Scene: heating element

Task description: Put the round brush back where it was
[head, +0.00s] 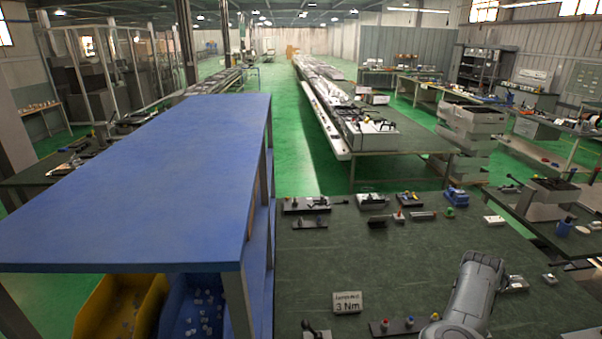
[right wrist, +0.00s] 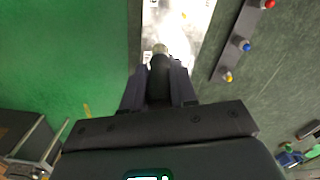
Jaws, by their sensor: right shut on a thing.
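My right gripper (right wrist: 159,78) is shut on a dark cylindrical thing with a pale round tip, which looks like the round brush (right wrist: 160,50), in the right wrist view. Its tip points away from me, over a bright, glossy metal plate (right wrist: 190,22). I cannot tell whether the tip touches the plate. In the head view my right arm shows at the bottom right, over the dark green table (head: 400,270), and its gripper is below the frame. My left gripper is in no view.
A dark strip with red, blue and yellow knobs (right wrist: 233,53) lies right of the plate. A blue shelf (head: 150,180) stands left, above yellow and blue bins.

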